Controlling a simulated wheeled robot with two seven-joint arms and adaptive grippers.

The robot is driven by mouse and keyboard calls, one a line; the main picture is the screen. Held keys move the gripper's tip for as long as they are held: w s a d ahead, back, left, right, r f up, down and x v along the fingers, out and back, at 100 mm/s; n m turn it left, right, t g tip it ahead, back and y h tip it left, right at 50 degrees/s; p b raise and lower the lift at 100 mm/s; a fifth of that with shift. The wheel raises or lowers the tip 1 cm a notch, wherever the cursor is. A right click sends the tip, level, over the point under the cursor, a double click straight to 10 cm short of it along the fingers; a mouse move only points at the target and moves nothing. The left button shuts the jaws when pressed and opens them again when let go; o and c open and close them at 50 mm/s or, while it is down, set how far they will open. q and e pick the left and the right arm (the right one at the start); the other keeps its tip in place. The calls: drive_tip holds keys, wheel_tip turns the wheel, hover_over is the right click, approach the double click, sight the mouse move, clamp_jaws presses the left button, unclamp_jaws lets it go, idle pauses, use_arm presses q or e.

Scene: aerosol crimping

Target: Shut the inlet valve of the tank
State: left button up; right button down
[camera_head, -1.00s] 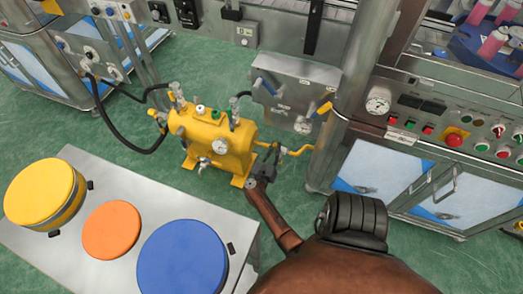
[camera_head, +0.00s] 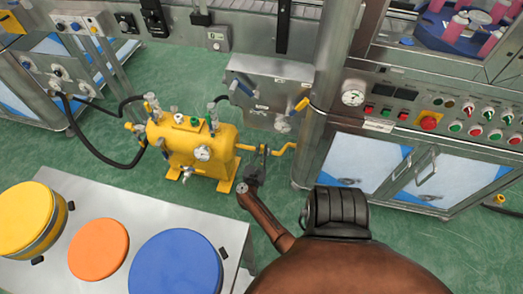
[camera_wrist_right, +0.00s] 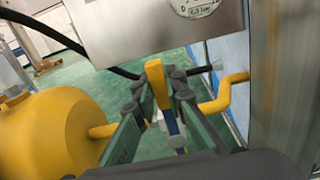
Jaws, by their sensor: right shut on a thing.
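The yellow tank (camera_head: 175,142) stands on the green floor, with a round gauge on its front and small valves on top. A yellow pipe (camera_head: 288,147) runs from its right side towards the steel cabinet. My right gripper (camera_head: 257,163) is at this pipe, just right of the tank. In the right wrist view, my right gripper (camera_wrist_right: 158,105) is shut on an upright yellow valve handle (camera_wrist_right: 155,78). The pipe (camera_wrist_right: 214,105) shows on both sides of the fingers. The fingers hide most of the valve body. My left gripper is out of view.
A steel box (camera_head: 262,92) with a gauge and levers hangs just above the pipe. The steel cabinet (camera_head: 365,165) with a control panel stands right. A grey table (camera_head: 140,222) with yellow, orange and blue round lids is front left. A black hose (camera_head: 100,155) loops left of the tank.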

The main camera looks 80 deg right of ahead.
drive_tip(key=c, duration=1.9)
unclamp_jaws()
drive_tip(key=shift+c, duration=0.2)
drive_tip(key=shift+a, duration=0.1)
